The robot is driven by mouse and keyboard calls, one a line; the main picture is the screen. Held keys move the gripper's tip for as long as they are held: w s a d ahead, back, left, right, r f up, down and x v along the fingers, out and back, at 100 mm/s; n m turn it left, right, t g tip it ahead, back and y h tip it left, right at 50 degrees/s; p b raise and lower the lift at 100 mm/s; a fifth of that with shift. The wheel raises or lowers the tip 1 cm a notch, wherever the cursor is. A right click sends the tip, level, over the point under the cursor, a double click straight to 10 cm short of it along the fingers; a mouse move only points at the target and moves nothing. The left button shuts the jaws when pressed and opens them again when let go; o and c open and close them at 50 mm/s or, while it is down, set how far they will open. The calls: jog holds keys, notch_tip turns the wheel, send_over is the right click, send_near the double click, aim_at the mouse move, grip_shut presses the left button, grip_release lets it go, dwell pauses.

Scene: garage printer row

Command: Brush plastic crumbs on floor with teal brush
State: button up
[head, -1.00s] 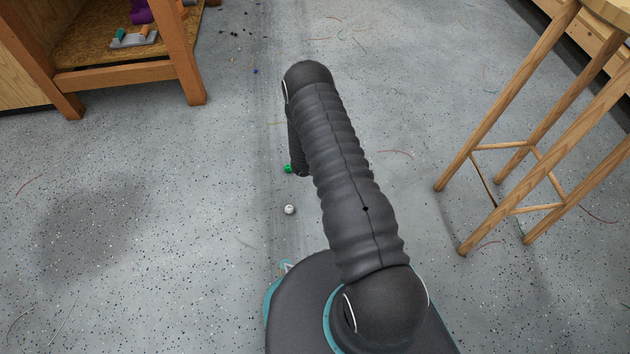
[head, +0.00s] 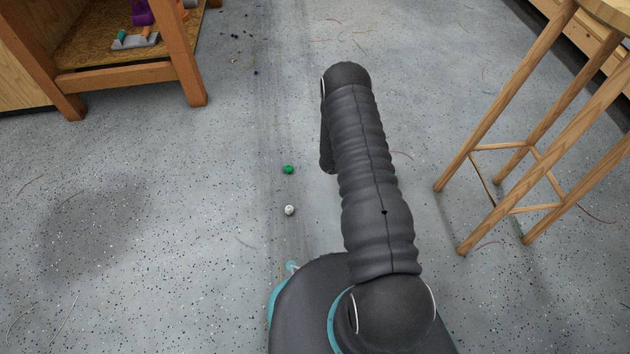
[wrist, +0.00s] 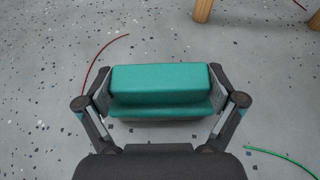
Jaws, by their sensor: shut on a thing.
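In the wrist view my gripper (wrist: 160,92) is shut on the teal brush (wrist: 160,80), one finger at each end of its block. The brush lies level across the jaws; its underside is hidden, and I cannot tell whether it touches the floor. In the head view my arm hides the gripper and the brush. A green crumb (head: 288,169) and a white crumb (head: 289,210) lie on the floor just left of my arm. Small dark bits (head: 256,73) lie farther off, near the wooden bench.
A wooden bench (head: 120,76) with a low shelf stands at the upper left. A wooden stool (head: 487,147) stands at the right. Thin coloured strands (wrist: 107,55) are scattered on the speckled grey floor. The floor at left has a dark stain (head: 90,225) and is otherwise open.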

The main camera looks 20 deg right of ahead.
notch_tip(320, 180, up, 3)
jog(key=shift+f+p, duration=0.15)
jog(key=shift+p, duration=0.4)
jog(key=shift+r+p, duration=1.35)
jog(key=shift+r, duration=1.35)
